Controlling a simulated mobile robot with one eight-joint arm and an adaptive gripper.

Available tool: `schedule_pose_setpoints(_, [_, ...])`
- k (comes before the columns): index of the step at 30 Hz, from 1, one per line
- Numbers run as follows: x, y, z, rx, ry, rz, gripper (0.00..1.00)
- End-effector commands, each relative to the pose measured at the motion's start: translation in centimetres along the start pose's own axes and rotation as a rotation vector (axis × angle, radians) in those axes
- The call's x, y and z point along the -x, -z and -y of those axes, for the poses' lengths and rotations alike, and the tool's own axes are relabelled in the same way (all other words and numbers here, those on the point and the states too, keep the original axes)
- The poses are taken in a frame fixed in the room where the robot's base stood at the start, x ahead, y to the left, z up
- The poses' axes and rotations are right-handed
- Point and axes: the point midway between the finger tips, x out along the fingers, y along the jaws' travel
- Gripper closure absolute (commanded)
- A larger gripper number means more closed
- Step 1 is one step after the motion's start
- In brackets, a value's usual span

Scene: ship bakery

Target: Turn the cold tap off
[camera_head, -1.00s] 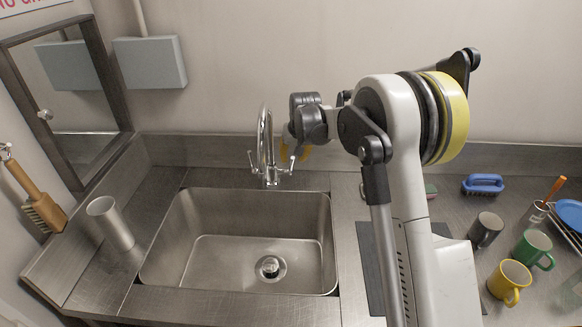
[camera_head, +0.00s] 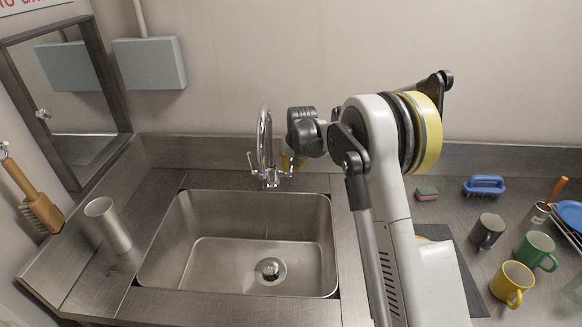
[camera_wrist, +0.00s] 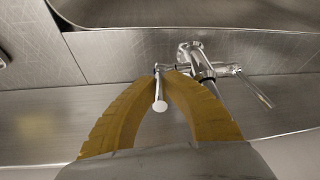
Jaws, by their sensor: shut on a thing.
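The chrome mixer tap (camera_head: 265,145) stands behind the sink, with a lever on each side. Its spout arches upward in the head view, and its body shows in the wrist view (camera_wrist: 194,58). My gripper (camera_head: 288,161) is at the lever on the tap's right side in the head view, partly hidden behind my wrist. In the wrist view my yellow fingers (camera_wrist: 164,72) meet around that lever (camera_wrist: 159,93), whose pale round end shows between them. The other lever (camera_wrist: 256,90) sticks out free to the right there. I cannot read any hot or cold marking.
The steel sink basin (camera_head: 215,253) is empty. A metal tumbler (camera_head: 108,224) stands to its left. To the right are a sponge (camera_head: 427,193), a blue brush (camera_head: 484,185) and several mugs. The wall is close behind the tap.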

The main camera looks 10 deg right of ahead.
Motion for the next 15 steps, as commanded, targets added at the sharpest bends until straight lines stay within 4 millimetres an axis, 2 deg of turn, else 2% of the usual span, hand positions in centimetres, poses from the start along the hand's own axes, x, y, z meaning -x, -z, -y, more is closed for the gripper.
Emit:
schedule_pose_setpoints(5, [0.0,0.3,-0.1,-0.004,0.004,0.020,1.00])
schedule_pose_setpoints(15, [-0.3,1.2,-0.2,-0.036,0.049,0.257,1.00])
